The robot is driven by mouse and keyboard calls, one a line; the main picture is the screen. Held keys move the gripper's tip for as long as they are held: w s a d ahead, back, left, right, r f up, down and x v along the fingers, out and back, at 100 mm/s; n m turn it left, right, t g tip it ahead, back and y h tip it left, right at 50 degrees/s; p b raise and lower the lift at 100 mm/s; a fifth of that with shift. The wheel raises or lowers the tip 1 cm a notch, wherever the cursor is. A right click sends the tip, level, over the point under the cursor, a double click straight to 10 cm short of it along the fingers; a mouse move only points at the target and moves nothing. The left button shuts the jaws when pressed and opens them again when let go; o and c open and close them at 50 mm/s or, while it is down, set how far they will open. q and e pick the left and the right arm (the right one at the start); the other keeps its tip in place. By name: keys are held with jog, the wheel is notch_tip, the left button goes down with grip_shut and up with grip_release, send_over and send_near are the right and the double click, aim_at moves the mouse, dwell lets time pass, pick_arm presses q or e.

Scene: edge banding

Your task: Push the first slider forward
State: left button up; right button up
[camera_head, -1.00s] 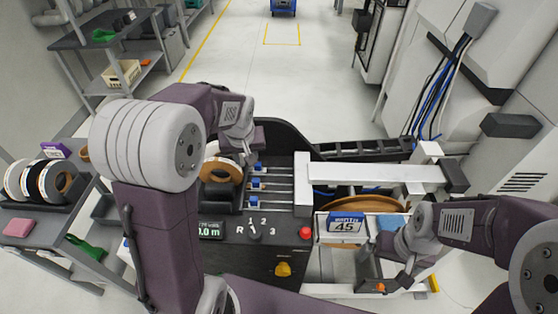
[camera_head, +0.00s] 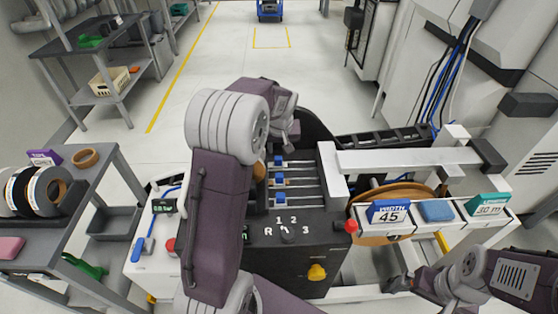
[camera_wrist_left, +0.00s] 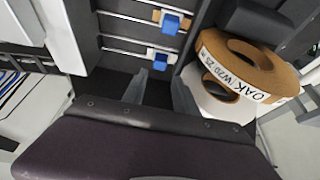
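Three blue sliders sit on parallel rails on the dark machine panel: a far one (camera_head: 278,161), a middle one (camera_head: 280,181) and a near one (camera_head: 281,199). None is labelled as first. Two blue sliders also show in the left wrist view, an upper one (camera_wrist_left: 171,22) and a lower one (camera_wrist_left: 158,57). My left gripper (camera_head: 291,132) is above the far end of the panel, mostly hidden by its wrist. In the left wrist view a grey finger points toward the lower slider, apart from it. My right gripper (camera_head: 396,284) is low at the right, away from the sliders.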

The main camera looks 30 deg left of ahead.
aim_at(279, 158)
pick_arm(q)
jog(key=x, duration=0.9)
jog(key=shift+b, duration=0.4)
grip_shut()
jog(key=shift+d, duration=0.1)
dwell(0.7)
